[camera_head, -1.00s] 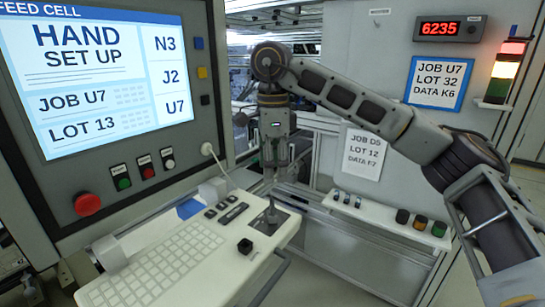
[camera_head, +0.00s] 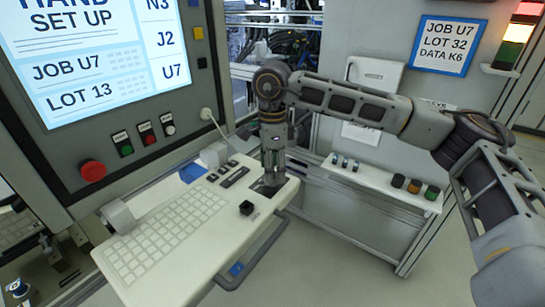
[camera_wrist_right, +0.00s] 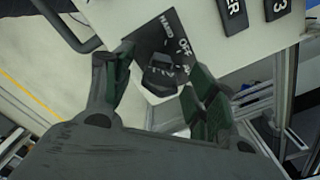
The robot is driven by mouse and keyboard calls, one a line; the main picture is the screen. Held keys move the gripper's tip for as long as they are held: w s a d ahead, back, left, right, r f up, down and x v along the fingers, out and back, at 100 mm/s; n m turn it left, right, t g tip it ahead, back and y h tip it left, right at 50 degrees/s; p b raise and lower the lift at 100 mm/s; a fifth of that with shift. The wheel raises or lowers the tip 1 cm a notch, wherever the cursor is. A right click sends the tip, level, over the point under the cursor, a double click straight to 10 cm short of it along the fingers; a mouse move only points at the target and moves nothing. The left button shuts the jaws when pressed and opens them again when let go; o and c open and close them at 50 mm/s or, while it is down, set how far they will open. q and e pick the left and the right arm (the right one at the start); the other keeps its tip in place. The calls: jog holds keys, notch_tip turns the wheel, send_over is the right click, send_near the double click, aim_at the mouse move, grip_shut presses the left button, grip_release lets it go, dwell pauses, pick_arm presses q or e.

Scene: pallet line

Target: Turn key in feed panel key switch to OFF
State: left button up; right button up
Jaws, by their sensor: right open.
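The feed panel key switch is a dark plate (camera_head: 262,189) on the white console, mostly covered by my right gripper (camera_head: 273,172) in the head view. In the right wrist view the plate carries the words HAND and OFF; a third marking is hard to read. A dark key (camera_wrist_right: 160,68) stands on the plate between the two fingers of my right gripper (camera_wrist_right: 160,62). The fingers are open, one on each side, with visible gaps to the key. I cannot tell which marking the key points at. My left gripper is out of view.
The console (camera_head: 160,262) also bears a keyboard (camera_head: 165,232), a black square knob (camera_head: 246,208) and a front rail (camera_head: 262,252). A screen panel (camera_head: 110,60) with a red stop button (camera_head: 93,170) stands left. A shelf with coloured buttons (camera_head: 414,186) is on the right.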

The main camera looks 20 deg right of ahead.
jog(key=shift+f, duration=0.25)
jog(key=shift+c, duration=0.2)
jog(key=c, duration=1.1)
jog(key=shift+o, duration=0.2)
jog(key=shift+m+b, duration=0.65)
jog(key=shift+m, duration=0.55)
jog(key=shift+m+b, duration=1.2)
jog(key=shift+m, duration=1.7)
jog(key=o, duration=1.6)
jog(key=shift+c, duration=0.2)
